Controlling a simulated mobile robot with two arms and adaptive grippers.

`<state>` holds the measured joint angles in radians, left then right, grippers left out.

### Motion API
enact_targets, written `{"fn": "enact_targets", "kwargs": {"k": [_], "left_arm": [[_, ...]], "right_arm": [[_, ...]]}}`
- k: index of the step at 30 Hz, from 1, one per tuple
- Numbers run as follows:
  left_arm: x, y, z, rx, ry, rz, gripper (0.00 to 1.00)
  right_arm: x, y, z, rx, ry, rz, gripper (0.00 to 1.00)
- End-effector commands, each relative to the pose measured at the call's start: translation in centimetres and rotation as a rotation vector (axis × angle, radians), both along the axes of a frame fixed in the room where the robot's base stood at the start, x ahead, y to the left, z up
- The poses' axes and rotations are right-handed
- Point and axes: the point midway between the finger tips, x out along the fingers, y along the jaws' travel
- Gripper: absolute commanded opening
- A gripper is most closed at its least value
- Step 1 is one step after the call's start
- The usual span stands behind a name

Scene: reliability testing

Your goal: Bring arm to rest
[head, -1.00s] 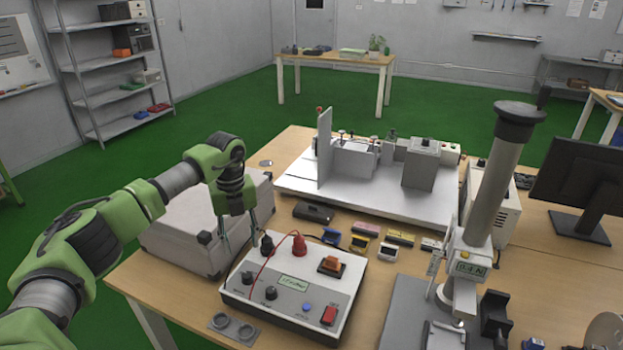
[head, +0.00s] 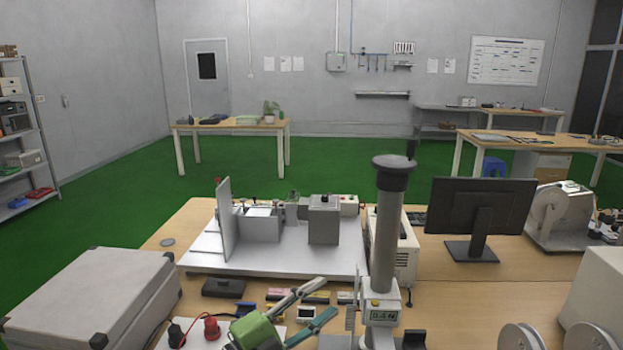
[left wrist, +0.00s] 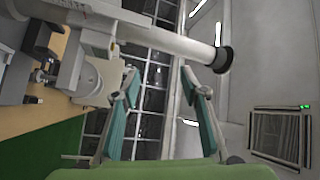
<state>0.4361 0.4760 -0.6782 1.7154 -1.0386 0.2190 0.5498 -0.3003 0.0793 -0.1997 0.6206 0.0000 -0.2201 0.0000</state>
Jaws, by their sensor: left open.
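My left gripper (head: 328,298) is at the bottom centre of the head view. Its two teal-padded fingers are apart, with nothing between them, and point to the right. The green part of my left arm (head: 257,333) comes in at the bottom edge; most of the arm is out of view. The left wrist view shows the same gripper (left wrist: 157,76) open and empty, with the room's windows and wall beyond it. The grey column of the force tester (left wrist: 150,37) crosses that view close to the fingers. My right gripper does not show.
The tester (head: 388,240) stands just right of my left gripper. The control box's red plug (head: 211,328) shows at the bottom, left of the gripper. A grey case (head: 95,290) lies at left, a white fixture plate (head: 205,262) behind, a monitor (head: 480,212) at right.

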Motion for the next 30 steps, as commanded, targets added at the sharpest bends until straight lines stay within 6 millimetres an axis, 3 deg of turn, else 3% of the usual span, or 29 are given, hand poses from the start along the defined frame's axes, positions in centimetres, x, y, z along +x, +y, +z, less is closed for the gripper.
{"fn": "enact_targets", "kwargs": {"k": [3,5,8,11,15,18,21,24,30], "left_arm": [[0.3,3.5,0.7,-0.206,0.102,0.205,0.4],[0.4,5.9,0.2,-0.29,0.171,0.317,0.4],[-0.1,10.2,-2.3,-0.4,0.315,0.505,0.4],[-1.8,14.4,-6.3,-0.473,0.489,0.689,0.4],[-6.9,19.1,-13.2,-0.513,0.778,0.917,0.4],[-12.1,21.1,-18.0,-0.501,0.998,1.046,0.4],[-17.2,22.1,-21.3,-0.469,1.184,1.128,0.4],[-21.7,22.3,-23.4,-0.43,1.334,1.176,0.4],[-29.3,22.1,-25.6,-0.347,1.574,1.226,0.4]], "right_arm": [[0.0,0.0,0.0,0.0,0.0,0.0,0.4],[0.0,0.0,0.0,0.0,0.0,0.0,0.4],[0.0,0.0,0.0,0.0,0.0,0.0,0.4],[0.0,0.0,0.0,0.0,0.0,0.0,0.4],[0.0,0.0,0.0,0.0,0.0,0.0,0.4],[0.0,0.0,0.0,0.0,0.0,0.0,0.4],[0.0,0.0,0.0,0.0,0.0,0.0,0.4],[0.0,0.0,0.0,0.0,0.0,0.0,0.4],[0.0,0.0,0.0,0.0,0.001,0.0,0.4]]}}
